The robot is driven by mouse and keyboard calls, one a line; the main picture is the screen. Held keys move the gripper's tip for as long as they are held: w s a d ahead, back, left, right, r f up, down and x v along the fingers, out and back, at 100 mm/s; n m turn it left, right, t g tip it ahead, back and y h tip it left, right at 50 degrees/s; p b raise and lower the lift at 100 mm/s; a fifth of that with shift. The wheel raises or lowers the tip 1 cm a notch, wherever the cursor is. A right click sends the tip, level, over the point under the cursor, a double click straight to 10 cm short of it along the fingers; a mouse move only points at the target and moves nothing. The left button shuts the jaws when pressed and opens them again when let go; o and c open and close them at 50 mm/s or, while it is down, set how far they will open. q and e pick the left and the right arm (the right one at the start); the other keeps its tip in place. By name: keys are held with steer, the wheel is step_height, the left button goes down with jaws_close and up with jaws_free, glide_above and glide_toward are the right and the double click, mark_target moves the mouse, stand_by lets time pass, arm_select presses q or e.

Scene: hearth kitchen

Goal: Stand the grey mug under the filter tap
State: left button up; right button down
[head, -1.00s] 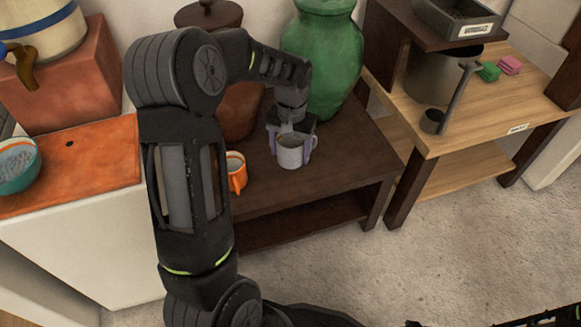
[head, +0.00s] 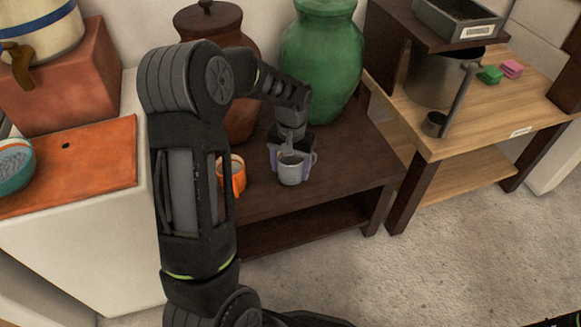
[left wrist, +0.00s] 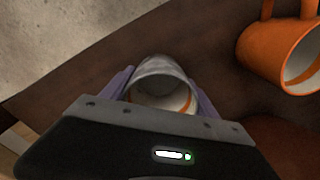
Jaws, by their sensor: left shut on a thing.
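The grey mug (head: 291,172) is upright over the dark low table, in the middle of the head view. My left gripper (head: 292,157) is shut on it, with a purple finger at each side. I cannot tell whether its base touches the table. The left wrist view shows the mug (left wrist: 162,88) between the fingers (left wrist: 160,100). The filter tap (head: 25,70) is brown and sticks out from the cream and blue vessel (head: 45,30) on a terracotta block at the far left. The space below it is partly cut off. My right gripper does not show.
A brown lidded jar (head: 212,24) and a green jar (head: 322,60) stand behind. A teal bowl (head: 14,168) sits at the left edge. The orange top (head: 85,160) below the block is mostly bare.

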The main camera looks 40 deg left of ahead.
arm_select(q)
steer(key=shift+f, duration=0.1)
steer(key=o, duration=1.5)
step_height(320, 180, up, 12)
steer(key=p, duration=0.4)
steer(key=shift+d, duration=0.1)
steer(key=shift+c, duration=0.2)
